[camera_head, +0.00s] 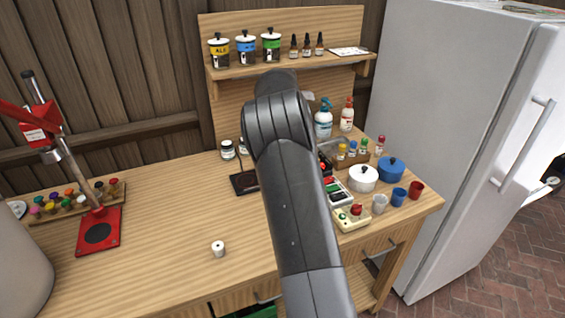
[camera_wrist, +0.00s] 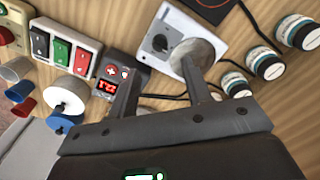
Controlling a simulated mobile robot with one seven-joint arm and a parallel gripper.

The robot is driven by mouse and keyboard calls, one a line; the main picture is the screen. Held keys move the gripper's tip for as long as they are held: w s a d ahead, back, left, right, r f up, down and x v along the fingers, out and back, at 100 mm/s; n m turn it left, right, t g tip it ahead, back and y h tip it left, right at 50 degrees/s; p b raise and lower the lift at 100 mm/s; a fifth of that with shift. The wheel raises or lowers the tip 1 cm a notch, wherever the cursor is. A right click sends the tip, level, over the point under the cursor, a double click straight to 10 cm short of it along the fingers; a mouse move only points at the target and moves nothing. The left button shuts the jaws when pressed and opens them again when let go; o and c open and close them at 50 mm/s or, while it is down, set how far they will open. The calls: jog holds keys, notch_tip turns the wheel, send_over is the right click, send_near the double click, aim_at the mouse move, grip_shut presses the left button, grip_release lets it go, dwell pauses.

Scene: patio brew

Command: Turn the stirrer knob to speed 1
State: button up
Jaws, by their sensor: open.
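The stirrer appears to be the white box (camera_wrist: 211,38) at the top middle of the wrist view. A dark round knob (camera_wrist: 160,43) is on its left part, and a pale grey round disc (camera_wrist: 198,50) is on its right part. The knob's speed marks are too small to read. My gripper (camera_wrist: 158,64) is open, its two fingers spread, with the knob showing just beyond the gap between their tips. The right finger overlaps the disc in the picture. I cannot tell any contact. In the head view my arm hides the stirrer and the gripper.
Beside the left finger is a dark controller (camera_wrist: 117,75) with a red display, then a switch box (camera_wrist: 65,52). Several jars (camera_wrist: 265,63) stand to the right, and cables cross the wood. A white pot (camera_head: 363,178) and cups stand at the bench's right. A red press (camera_head: 98,230) stands left.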

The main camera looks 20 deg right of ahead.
notch_tip(320, 180, down, 8)
jog(key=shift+f, duration=0.1)
dwell(0.4)
grip_shut()
